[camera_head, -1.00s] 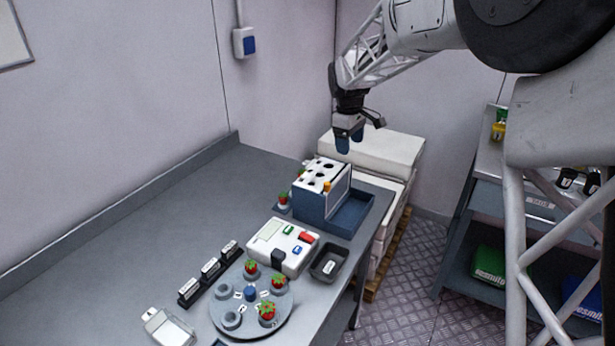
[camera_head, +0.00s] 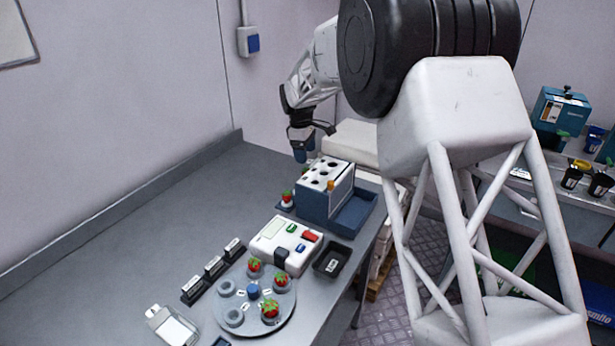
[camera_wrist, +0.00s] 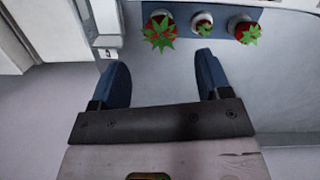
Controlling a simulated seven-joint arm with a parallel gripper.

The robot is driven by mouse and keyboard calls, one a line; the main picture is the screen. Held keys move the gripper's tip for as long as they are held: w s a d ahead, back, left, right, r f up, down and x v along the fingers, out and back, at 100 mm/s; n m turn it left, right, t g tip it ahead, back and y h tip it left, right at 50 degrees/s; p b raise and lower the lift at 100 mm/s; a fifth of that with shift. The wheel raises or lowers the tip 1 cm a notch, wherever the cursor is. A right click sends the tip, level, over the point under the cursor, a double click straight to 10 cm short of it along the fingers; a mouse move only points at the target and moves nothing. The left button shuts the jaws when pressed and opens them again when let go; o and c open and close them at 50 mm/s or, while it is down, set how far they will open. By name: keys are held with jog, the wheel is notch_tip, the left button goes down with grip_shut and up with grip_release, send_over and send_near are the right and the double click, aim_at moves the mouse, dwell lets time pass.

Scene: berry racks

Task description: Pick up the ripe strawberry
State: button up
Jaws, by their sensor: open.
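In the wrist view, three red strawberries with green leaves stand in a row on a blue strip: a left one (camera_wrist: 160,33), a smaller middle one (camera_wrist: 203,25) and a right one (camera_wrist: 243,30). I cannot tell which is ripest. In the head view, one strawberry (camera_head: 287,196) shows beside the blue box with the white holed top (camera_head: 322,203). Three more strawberries (camera_head: 270,308) sit on the round grey turntable (camera_head: 262,327). My gripper (camera_head: 303,155) is open and empty above the box's far end; its blue fingers (camera_wrist: 164,85) are apart from the row.
A white device with coloured buttons (camera_head: 275,232), a black tray (camera_head: 332,261) and a row of black label holders (camera_head: 213,268) stand on the grey bench. The bench's left side is clear. A shelf with small pots (camera_head: 571,178) is at the right.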

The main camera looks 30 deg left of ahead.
jog(key=shift+f, duration=0.1)
jog(key=shift+d+f, duration=0.15)
jog(key=shift+f, duration=1.05)
jog(key=shift+f, duration=0.1)
jog(key=shift+d+f, duration=0.15)
jog(key=shift+f, duration=1.1)
jog(key=shift+d+f, duration=0.1)
jog(key=shift+f, duration=1.15)
jog(key=shift+c, duration=0.3)
jog(key=c, duration=0.5)
